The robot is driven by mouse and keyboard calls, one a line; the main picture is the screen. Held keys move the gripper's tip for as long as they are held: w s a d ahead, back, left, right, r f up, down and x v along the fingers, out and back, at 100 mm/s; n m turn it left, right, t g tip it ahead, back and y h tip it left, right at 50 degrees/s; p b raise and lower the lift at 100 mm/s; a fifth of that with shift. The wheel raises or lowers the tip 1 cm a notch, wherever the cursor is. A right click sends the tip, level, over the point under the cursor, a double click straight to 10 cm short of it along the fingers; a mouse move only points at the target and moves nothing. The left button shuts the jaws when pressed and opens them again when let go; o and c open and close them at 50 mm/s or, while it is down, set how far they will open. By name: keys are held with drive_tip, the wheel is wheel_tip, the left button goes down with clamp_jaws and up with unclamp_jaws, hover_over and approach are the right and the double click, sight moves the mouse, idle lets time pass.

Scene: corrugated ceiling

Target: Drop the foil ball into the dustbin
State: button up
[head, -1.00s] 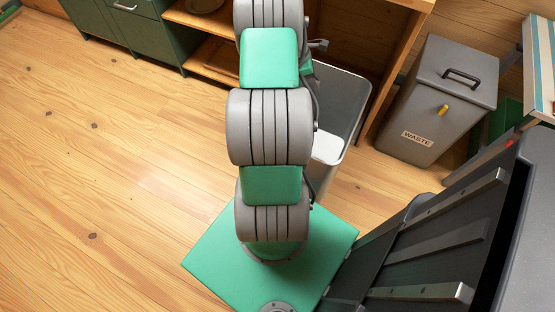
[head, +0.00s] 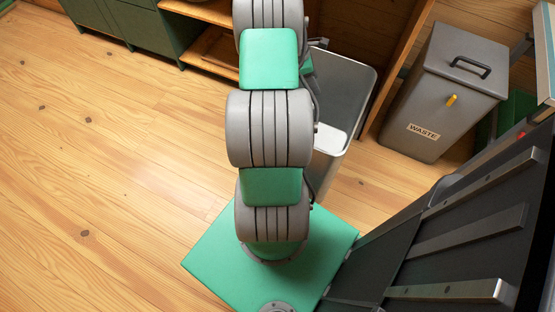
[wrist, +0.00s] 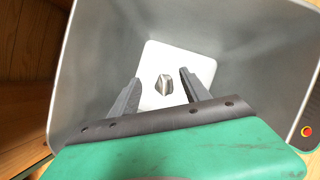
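A small crumpled silvery lump, which looks like the foil ball (wrist: 163,86), shows between my fingertips in the wrist view, against a white square panel. Gaps separate it from both fingers. I cannot tell whether it is resting on the panel or in the air. My gripper (wrist: 159,75) is open over a grey, open-topped bin (wrist: 245,45), whose walls surround the fingers in the picture. This bin also stands behind my arm in the head view (head: 348,85), partly hidden. My gripper and the foil ball are not visible in the head view.
A grey lidded bin labelled WASTE (head: 440,95) stands at the right, its lid down. Wooden shelving (head: 215,50) and a green cabinet (head: 145,22) line the back. A table edge (head: 546,50) is at the far right. Wooden floor (head: 110,170) is clear at the left.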

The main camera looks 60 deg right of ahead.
drive_tip(key=shift+o, duration=1)
drive_tip(key=p+v, duration=0.1)
drive_tip(key=v, duration=0.6)
drive_tip(key=shift+r+p, duration=0.35)
drive_tip(key=shift+p, duration=0.05)
drive_tip(key=shift+w+a, duration=0.1)
